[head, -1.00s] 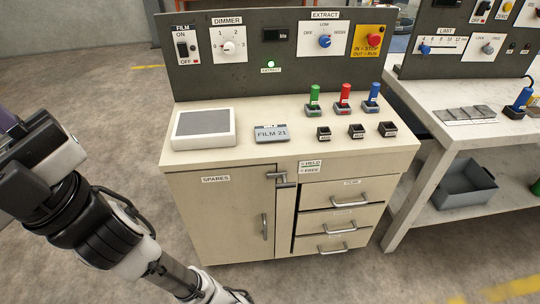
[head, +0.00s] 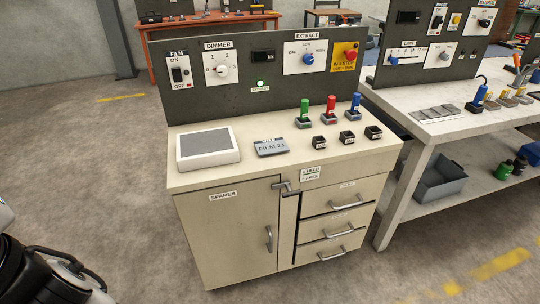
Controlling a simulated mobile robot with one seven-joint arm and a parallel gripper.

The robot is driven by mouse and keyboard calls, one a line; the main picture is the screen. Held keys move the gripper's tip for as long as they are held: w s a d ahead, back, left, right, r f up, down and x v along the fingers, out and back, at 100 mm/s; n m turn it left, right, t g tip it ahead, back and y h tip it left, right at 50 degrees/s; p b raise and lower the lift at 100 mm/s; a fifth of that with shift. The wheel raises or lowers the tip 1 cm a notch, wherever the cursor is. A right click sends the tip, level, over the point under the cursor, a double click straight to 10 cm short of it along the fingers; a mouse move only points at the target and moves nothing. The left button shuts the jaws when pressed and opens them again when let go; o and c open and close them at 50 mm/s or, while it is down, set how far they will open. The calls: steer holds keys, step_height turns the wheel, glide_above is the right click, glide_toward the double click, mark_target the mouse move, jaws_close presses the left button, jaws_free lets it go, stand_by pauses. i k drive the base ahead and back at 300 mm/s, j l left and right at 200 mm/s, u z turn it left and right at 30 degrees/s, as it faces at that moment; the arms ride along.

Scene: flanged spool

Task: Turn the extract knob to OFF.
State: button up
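The extract knob (head: 308,59) is a small blue knob on a white plate under the EXTRACT label on the dark back panel. The plate reads OFF at left, LOW at top and HIGH at right. The knob's pointer looks turned up toward LOW, though it is small here. A green lamp (head: 260,83) is lit above a small EXTRACT label, left of the knob. My gripper is not in view; only part of my arm shows at the lower left, well away from the panel.
The cream cabinet top holds a grey-topped box (head: 208,147), a FILM 21 plate (head: 271,147), green, red and blue handled stamps (head: 331,108) and several small dark cups. A red stop button (head: 350,55) sits right of the knob. Another bench (head: 425,130) stands at right.

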mark_target(309, 60)
steer(key=i+l+z, duration=0.4)
steer(key=i+z, duration=0.25)
steer(key=i, duration=0.15)
